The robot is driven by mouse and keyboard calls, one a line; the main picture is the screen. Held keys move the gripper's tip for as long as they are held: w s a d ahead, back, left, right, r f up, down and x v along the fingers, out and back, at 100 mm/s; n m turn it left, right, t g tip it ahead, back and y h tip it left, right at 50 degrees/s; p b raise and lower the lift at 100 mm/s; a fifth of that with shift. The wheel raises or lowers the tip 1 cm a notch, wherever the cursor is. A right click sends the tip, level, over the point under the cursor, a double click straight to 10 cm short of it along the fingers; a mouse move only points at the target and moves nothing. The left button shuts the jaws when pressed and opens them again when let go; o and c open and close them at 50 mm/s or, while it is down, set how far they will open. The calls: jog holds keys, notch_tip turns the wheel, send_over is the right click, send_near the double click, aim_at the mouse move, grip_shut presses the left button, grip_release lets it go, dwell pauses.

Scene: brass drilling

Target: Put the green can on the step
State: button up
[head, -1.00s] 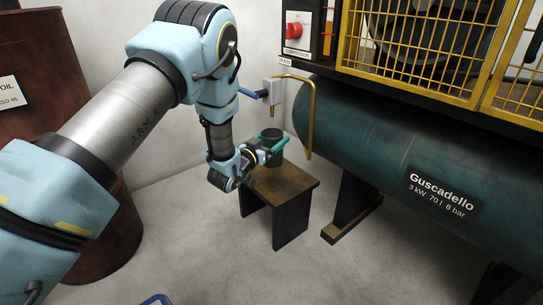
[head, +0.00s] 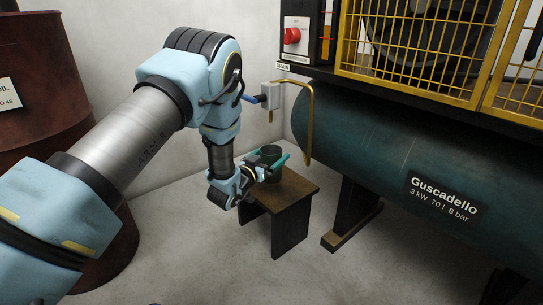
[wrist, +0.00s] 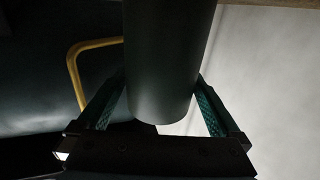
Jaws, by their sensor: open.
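The dark green can (head: 270,155) appears to stand upright on the brown wooden step (head: 299,189), toward its back left; its base is partly hidden by my gripper. My gripper (head: 268,164) is open at can height, with its green fingers reaching along the can's sides. In the wrist view the can (wrist: 165,65) fills the space between the two spread fingers of my gripper (wrist: 160,105). Whether either finger touches the can is too dark to tell.
A green air tank (head: 400,150) on dark feet lies to the right, under a yellow cage (head: 415,60). A brass pipe (head: 311,120) bends down near the step. A rusty drum (head: 40,90) stands at the left. The floor in front is clear.

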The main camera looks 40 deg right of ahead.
jog(key=shift+r, duration=0.15)
jog(key=shift+a+p, duration=0.3)
jog(key=p+v, duration=0.4)
jog(key=v, duration=0.7)
jog(key=shift+a, duration=0.2)
